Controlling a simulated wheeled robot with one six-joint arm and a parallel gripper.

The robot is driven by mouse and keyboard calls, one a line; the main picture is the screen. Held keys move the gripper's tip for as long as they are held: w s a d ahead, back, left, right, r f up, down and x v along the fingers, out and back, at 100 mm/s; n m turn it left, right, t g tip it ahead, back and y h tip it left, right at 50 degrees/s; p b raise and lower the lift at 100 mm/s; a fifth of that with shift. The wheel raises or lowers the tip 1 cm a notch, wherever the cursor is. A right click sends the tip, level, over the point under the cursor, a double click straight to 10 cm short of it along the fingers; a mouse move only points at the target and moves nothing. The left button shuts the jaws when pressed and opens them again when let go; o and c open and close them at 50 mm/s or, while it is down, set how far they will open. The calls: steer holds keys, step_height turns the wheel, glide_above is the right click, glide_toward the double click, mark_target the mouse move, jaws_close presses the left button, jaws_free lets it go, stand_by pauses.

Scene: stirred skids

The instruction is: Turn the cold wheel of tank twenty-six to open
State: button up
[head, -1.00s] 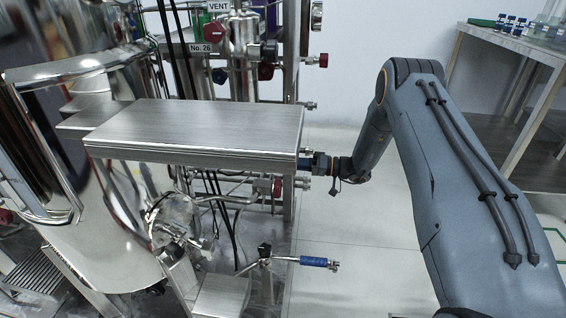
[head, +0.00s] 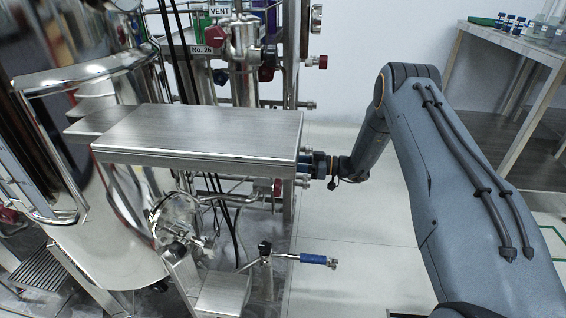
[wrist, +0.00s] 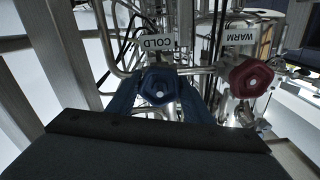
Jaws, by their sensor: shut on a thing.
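The blue cold wheel (wrist: 160,88) is in the middle of the wrist view, below an upside-down COLD label (wrist: 158,42). My gripper (wrist: 159,100) is shut on it, one blue finger on each side. In the head view my gripper (head: 306,167) is at the right end of the steel box, which hides the wheel. A red wheel (wrist: 250,78) with a WARM label (wrist: 241,37) is to the right in the wrist view, apart from my gripper. The No. 26 label (head: 207,50) is on the skid in the head view.
The steel box (head: 205,130) stands left of my gripper. A pipe with a blue handle (head: 313,259) sticks out below. A side table (head: 545,55) with small bottles stands at the back right. The floor between skid and table is clear.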

steer(key=shift+d, duration=0.1)
stand_by(0.3)
steer(key=o, duration=1)
steer(key=shift+s+d+p, duration=0.15)
steer(key=shift+s+d, duration=0.1)
steer(key=shift+d, duration=1)
steer(key=shift+s+d+p, duration=0.15)
steer(key=shift+s+d, duration=0.05)
steer(key=shift+d, duration=1.05)
steer(key=shift+s+d+p, duration=0.15)
steer(key=shift+s+d, duration=0.1)
steer(key=shift+d, duration=1)
